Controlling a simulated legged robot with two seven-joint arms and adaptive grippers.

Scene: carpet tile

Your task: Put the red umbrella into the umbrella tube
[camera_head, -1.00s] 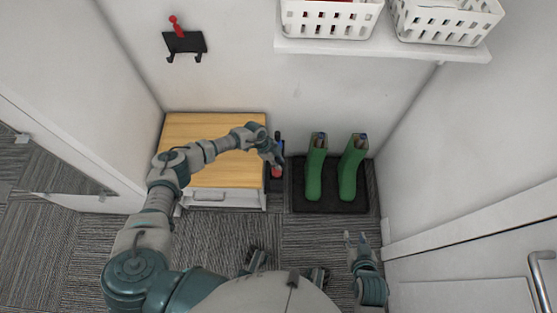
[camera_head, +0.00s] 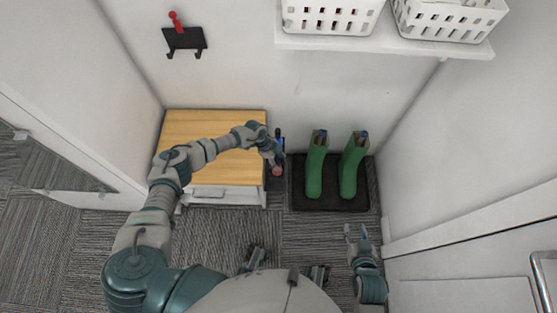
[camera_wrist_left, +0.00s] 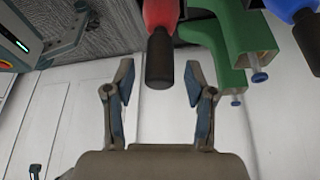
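The red umbrella (camera_wrist_left: 160,14) shows in the left wrist view with its black handle (camera_wrist_left: 160,62) toward the camera. In the head view a small red part (camera_head: 277,172) shows just below my left gripper (camera_head: 272,158). In the wrist view the fingers of my left gripper (camera_wrist_left: 159,82) are open on either side of the handle's end, with gaps on both sides. A dark upright holder (camera_head: 275,184), apparently the umbrella tube, stands between bench and boots, mostly hidden by the gripper. A blue umbrella (camera_wrist_left: 305,30) is beside the red one. My right gripper (camera_head: 357,236) is open and empty.
A wood-topped bench (camera_head: 205,130) stands left of the holder. Green boots (camera_head: 315,172) stand on a black mat (camera_head: 330,203) to the right. A wall shelf (camera_head: 400,46) carries white baskets. A black hook rack (camera_head: 184,39) is on the wall. The carpet in front is clear.

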